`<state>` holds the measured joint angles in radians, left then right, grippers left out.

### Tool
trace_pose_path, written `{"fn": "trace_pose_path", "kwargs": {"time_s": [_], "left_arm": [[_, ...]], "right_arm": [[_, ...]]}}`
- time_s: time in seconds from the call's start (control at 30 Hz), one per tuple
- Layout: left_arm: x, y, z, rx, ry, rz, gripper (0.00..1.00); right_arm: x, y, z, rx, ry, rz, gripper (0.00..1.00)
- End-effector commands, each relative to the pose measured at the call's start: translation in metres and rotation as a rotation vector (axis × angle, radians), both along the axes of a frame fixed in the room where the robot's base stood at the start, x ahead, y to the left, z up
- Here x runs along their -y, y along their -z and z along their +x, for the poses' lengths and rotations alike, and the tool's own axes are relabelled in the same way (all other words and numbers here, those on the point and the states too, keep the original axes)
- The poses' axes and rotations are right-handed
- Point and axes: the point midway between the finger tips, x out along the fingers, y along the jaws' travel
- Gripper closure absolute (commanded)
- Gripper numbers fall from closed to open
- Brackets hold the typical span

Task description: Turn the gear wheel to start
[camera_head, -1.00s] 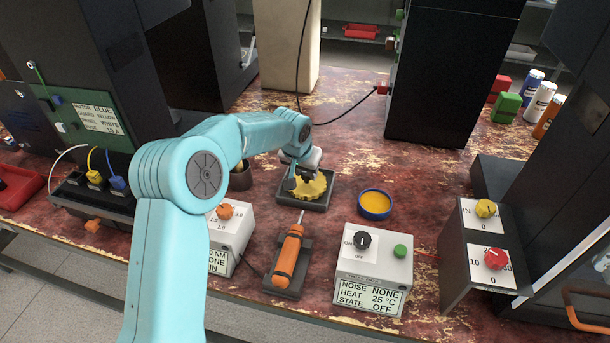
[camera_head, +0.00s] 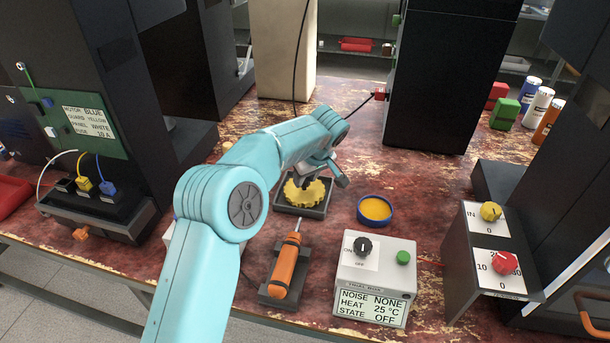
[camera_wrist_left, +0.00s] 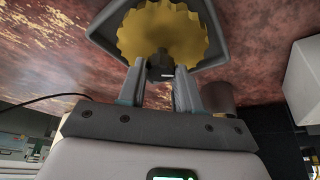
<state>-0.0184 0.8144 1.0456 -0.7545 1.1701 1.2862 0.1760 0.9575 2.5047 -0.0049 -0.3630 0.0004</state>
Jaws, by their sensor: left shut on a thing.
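The yellow gear wheel (camera_head: 305,194) lies flat in a dark grey tray (camera_head: 322,210) on the worn red table. In the head view my left wrist hides part of the wheel's far side. My right gripper is not in view.
A control box (camera_head: 377,270) with black knob and green button reads STATE OFF. An orange screwdriver (camera_head: 287,263) lies in a holder left of it. A blue-rimmed yellow dish (camera_head: 375,210) stands right of the gear tray. A knob panel (camera_head: 488,248) stands at right.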

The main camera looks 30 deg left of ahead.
Motion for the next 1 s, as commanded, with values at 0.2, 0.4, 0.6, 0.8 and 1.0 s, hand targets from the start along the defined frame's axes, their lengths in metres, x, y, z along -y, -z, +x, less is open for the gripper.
{"fn": "trace_pose_path", "kwargs": {"time_s": [0.2,0.4,0.6,0.8,1.0], "left_arm": [[0.001,-0.007,0.003,0.005,-0.201,0.0,0.96],[0.002,-0.007,0.004,0.005,-0.362,0.0,0.96],[0.002,-0.006,0.005,0.005,-0.481,-0.001,0.96],[0.002,-0.005,0.006,0.006,-0.555,-0.001,0.96],[0.001,-0.003,0.006,0.007,-0.587,-0.001,0.96]], "right_arm": [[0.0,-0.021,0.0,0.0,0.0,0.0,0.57],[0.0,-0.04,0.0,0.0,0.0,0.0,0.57],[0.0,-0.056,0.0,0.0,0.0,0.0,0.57],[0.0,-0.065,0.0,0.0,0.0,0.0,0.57],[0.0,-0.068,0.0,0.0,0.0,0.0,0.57]]}}
